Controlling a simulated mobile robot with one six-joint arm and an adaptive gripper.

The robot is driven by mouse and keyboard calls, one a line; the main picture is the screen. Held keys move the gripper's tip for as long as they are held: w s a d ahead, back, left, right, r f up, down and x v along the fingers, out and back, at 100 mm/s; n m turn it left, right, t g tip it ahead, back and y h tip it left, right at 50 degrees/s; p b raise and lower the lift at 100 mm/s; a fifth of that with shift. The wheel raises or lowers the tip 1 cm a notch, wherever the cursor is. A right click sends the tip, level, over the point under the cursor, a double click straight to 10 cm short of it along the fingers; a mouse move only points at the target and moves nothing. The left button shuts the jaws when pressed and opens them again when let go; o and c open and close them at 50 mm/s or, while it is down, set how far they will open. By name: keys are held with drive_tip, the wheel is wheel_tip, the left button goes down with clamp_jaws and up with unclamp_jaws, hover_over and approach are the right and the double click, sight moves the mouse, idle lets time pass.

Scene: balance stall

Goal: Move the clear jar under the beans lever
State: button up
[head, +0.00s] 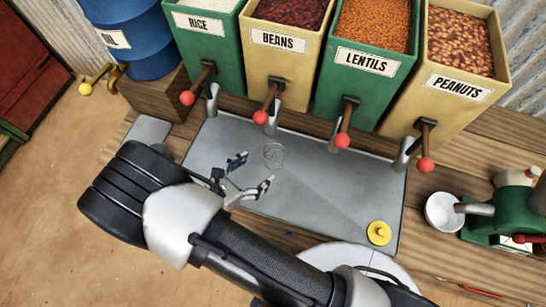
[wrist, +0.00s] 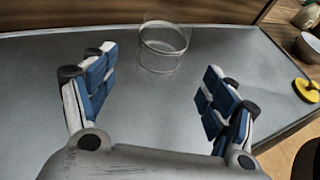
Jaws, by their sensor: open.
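The clear jar (head: 273,155) stands on the grey metal tray (head: 340,190), a little in front of the beans spout and lever. In the wrist view the jar (wrist: 163,45) is upright, just beyond my fingertips. The beans lever (head: 261,116) has a red knob and hangs from the yellow bin labelled BEANS (head: 277,41). My gripper (head: 251,173) is open over the tray, its fingers pointing toward the jar. In the wrist view my gripper (wrist: 160,68) has blue-padded fingers spread wide, with nothing between them.
Rice (head: 203,65), lentils (head: 365,60) and peanuts (head: 455,75) bins flank the beans bin, with levers overhanging the tray's back edge. A yellow lid (head: 379,232) lies at the tray's front right. The tray's middle right is clear.

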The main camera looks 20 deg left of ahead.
sight(270, 150)
drive_tip(key=b+x, duration=0.1)
drive_tip(key=x, duration=0.8)
drive_tip(key=shift+c, duration=0.6)
drive_tip(key=c, duration=1.1)
drive_tip(key=shift+c, duration=0.2)
drive_tip(key=shift+w, duration=0.1)
drive_tip(key=shift+w+a+f+b, duration=0.1)
drive_tip(key=shift+w+a+b, duration=0.55)
drive_tip(key=shift+w+a, duration=0.4)
drive_tip(key=shift+s, duration=0.15)
